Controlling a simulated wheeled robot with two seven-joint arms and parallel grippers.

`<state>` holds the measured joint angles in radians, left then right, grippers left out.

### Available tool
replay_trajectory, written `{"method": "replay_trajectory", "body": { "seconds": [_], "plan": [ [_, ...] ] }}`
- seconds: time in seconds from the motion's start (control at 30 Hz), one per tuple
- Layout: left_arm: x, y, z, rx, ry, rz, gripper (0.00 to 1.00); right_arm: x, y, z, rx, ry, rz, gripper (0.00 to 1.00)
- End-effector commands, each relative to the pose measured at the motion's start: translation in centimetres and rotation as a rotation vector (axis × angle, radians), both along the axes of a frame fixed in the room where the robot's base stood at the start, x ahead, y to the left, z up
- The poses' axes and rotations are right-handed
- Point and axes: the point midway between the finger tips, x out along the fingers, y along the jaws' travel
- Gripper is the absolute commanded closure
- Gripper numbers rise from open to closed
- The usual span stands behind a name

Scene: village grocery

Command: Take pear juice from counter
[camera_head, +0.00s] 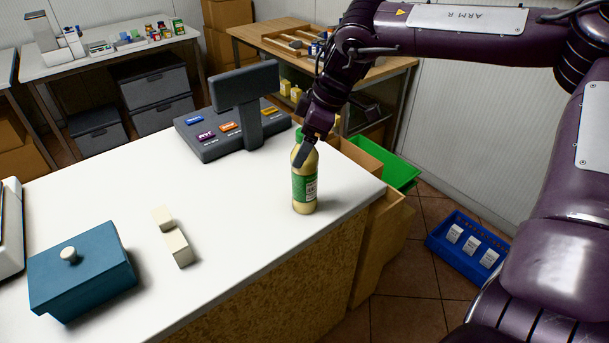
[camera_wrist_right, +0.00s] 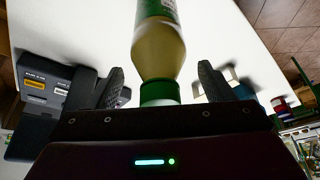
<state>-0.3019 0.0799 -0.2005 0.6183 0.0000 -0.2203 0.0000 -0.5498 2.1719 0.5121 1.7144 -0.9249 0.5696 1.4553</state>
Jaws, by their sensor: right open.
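The pear juice bottle (camera_head: 305,185) stands upright on the white counter (camera_head: 235,220), near its right end. It has a pale yellow body, a green label and a green cap. My right gripper (camera_head: 303,150) is at the bottle's upper part, with one finger in front of its neck. In the right wrist view, the bottle (camera_wrist_right: 158,50) comes down between the two open fingers (camera_wrist_right: 160,88), with its green cap close to the palm. A gap shows between each finger and the bottle's neck. My left gripper is not in view.
A dark cash register (camera_head: 240,115) stands on the counter behind the bottle. A blue lidded box (camera_head: 85,275) and two cream blocks (camera_head: 178,247) lie at the left. A green crate (camera_head: 385,160) and a blue crate (camera_head: 465,250) are beyond the counter's right end.

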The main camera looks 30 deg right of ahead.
Motion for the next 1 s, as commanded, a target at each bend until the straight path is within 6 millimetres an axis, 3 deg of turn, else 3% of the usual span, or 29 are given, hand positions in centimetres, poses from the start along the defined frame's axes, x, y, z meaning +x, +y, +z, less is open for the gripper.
{"method": "replay_trajectory", "body": {
  "seconds": [0.07, 0.63, 1.0],
  "plan": [
    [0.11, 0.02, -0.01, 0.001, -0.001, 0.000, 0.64, 0.00, -0.01, 0.02, 0.000, 0.000, 0.000, 0.25],
    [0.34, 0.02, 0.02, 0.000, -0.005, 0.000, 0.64, 0.00, -0.04, 0.05, 0.000, 0.000, 0.000, 1.00],
    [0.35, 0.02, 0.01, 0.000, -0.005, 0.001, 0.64, 0.09, -0.02, 0.36, 0.000, -0.005, 0.001, 1.00]
  ]
}}
